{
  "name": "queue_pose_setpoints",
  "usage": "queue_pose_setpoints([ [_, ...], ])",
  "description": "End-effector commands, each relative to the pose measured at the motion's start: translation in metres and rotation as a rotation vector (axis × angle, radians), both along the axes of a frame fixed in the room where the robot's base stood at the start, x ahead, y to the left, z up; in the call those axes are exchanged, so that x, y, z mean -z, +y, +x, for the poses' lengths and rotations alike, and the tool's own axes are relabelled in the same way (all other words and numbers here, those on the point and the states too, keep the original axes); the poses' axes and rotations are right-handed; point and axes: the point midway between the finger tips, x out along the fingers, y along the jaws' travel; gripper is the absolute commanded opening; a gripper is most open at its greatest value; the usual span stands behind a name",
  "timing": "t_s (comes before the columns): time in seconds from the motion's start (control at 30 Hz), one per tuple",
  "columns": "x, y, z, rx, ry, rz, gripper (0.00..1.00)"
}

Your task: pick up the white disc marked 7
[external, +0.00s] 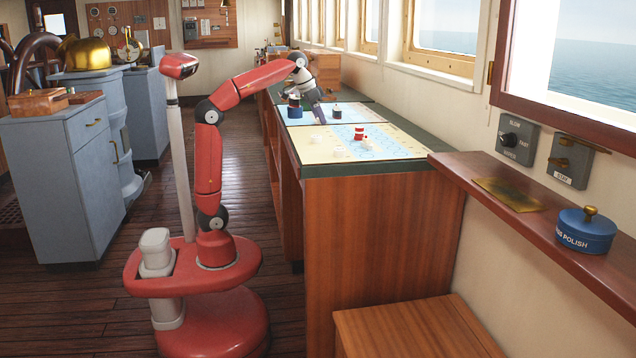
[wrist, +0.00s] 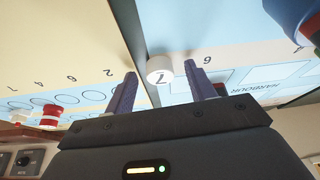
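The white disc marked 7 (wrist: 159,69) shows in the wrist view, lying on the chart sheets near the dark seam between them. My gripper (wrist: 161,71) is open, with one dark finger on each side of the disc. A gap shows between the disc and each finger, so neither appears to touch it. In the external view my gripper (external: 322,121) is low over the chart table (external: 345,170), near the same seam. I cannot make out the marked disc there; my gripper may hide it.
A red-and-white piece (external: 359,133) stands on the near chart (external: 390,146) among pale discs. A dark blue round piece (external: 294,110) stands left of my gripper, and another dark piece (external: 336,113) is close on its right. Windows line the wall behind the table.

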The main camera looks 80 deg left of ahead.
Motion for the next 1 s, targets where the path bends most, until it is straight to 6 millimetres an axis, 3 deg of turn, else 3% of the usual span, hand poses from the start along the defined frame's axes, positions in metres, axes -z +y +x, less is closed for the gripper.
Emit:
queue_pose_setpoints([
  [0.03,0.0,0.0,0.0,0.0,0.0,0.0,0.48],
  [0.33,0.0,0.0,0.0,0.0,0.0,0.0,0.09],
  [0.73,-0.011,0.0,0.0,0.0,-0.001,0.0,0.08],
  [1.0,-0.067,0.0,0.001,0.0,-0.003,0.0,0.08],
])
